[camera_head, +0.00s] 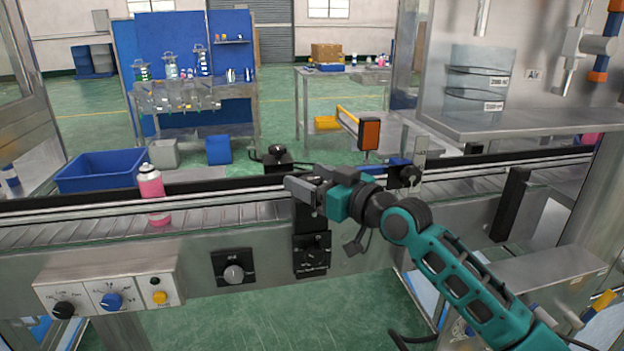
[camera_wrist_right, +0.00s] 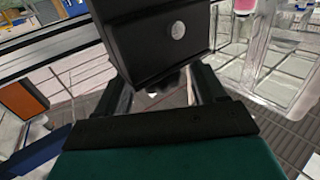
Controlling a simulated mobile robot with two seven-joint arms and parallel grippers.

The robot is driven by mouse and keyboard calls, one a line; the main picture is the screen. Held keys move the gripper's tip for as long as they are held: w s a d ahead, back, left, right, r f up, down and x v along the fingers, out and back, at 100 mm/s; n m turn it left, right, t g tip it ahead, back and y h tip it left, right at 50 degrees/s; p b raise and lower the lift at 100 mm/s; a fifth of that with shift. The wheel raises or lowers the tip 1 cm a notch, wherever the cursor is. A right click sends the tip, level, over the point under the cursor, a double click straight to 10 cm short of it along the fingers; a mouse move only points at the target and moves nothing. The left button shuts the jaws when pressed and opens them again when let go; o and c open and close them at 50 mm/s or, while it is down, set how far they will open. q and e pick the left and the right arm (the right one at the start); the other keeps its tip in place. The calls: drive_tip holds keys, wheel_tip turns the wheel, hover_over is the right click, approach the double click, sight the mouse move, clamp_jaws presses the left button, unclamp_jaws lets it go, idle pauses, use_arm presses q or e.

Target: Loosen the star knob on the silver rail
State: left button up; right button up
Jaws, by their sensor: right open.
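The long silver rail (camera_head: 95,208) runs across the conveyor. Two black clamp fittings with dark knobs are on its far side: one at the middle (camera_head: 277,156) and one further right (camera_head: 404,175). I cannot tell from the picture which is the star knob. My right gripper (camera_head: 292,189) is over the rail, just in front of the middle fitting. In the right wrist view the gripper (camera_wrist_right: 162,95) is open, with a black block (camera_wrist_right: 150,40) bearing a round silver spot just beyond and partly between its fingers. Contact cannot be told. My left gripper is out of view.
An orange-faced sensor (camera_head: 369,134) stands behind the rail. A black knob panel (camera_head: 312,256) is below my gripper. A blue bin (camera_head: 100,172) is behind the conveyor at left.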

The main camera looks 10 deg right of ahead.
drive_tip(key=v, duration=1.2)
drive_tip(key=shift+s+d+b, duration=0.2)
drive_tip(key=shift+s+b, duration=0.1)
drive_tip(key=shift+s, duration=0.05)
drive_tip(key=shift+f, duration=0.15)
